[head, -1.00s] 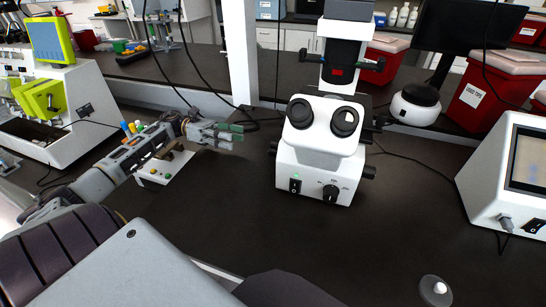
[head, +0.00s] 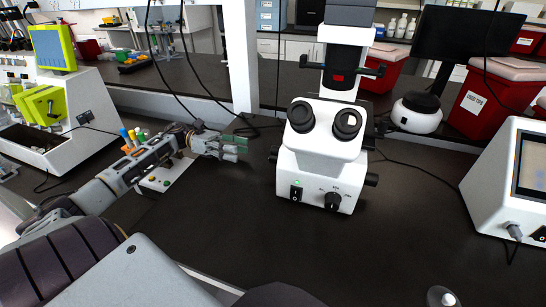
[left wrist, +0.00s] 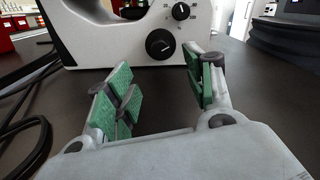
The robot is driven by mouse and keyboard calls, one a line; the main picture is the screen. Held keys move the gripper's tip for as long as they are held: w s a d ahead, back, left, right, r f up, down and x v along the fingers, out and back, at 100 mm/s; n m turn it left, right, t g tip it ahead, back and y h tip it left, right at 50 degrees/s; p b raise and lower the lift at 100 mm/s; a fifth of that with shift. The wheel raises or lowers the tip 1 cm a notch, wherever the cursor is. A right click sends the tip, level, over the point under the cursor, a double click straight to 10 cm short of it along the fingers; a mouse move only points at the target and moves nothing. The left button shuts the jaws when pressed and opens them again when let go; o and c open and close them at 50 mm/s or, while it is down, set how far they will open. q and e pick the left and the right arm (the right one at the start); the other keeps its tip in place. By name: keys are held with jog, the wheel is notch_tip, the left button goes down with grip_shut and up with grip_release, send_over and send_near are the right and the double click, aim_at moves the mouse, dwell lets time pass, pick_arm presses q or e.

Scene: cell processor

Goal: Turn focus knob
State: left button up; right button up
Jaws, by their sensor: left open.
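The white microscope (head: 320,165) stands upright in the middle of the table in the head view, with two black eyepieces. A dark side knob (head: 273,154) sticks out at its left, and a black dial (head: 332,201) with markings is on its front. In the left wrist view, a large black knob (left wrist: 160,43) and a smaller marked dial (left wrist: 181,11) sit on the white body ahead. My left gripper (head: 236,148) is open and empty, left of the microscope and apart from it. Its green-padded fingers (left wrist: 160,87) are spread below the large knob. My right gripper is out of view.
A white control box (head: 165,180) with coloured buttons lies under my left wrist. Black cables run behind the microscope. Red bins (head: 488,95) and a monitor (head: 460,38) stand behind it, and a white screen device (head: 500,190) is at the right.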

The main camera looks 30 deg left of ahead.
aim_at(273, 157)
pick_arm(q)
jog(key=x, duration=1.2)
jog(key=shift+p, duration=0.3)
jog(key=shift+d, duration=0.25)
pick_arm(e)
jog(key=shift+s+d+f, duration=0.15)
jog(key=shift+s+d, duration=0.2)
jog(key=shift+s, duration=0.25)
pick_arm(q)
jog(key=c, duration=1)
